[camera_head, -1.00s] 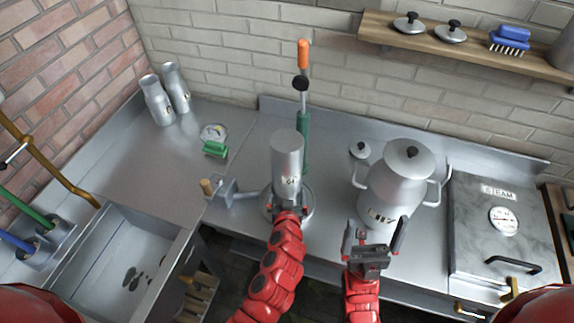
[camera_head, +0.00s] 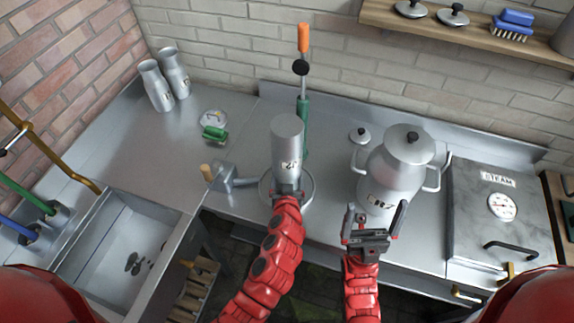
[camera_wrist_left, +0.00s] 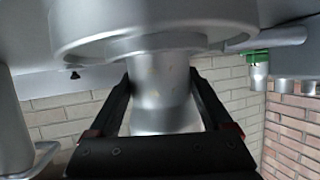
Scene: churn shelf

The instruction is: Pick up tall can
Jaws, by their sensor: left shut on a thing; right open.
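The tall can (camera_head: 287,140) is a plain silver cylinder with a small dark-marked label. It is upright over a round metal ring (camera_head: 309,190) on the counter; I cannot tell whether its bottom touches. My left gripper (camera_head: 287,192) is shut on the can's lower part from the front. In the left wrist view, the dark fingers (camera_wrist_left: 161,85) are on both sides of a silver cylinder (camera_wrist_left: 158,105), below a wide round metal rim (camera_wrist_left: 150,35). My right gripper (camera_head: 374,222) is open and empty, in front of the large lidded churn (camera_head: 392,170).
The metal counter holds a green-handled tool (camera_head: 303,125) behind the can, a hammer-like tool (camera_head: 223,178), a green brush (camera_head: 213,134) and two silver bottles (camera_head: 155,87). A sink (camera_head: 118,245) is at left and a steam box (camera_head: 500,225) at right.

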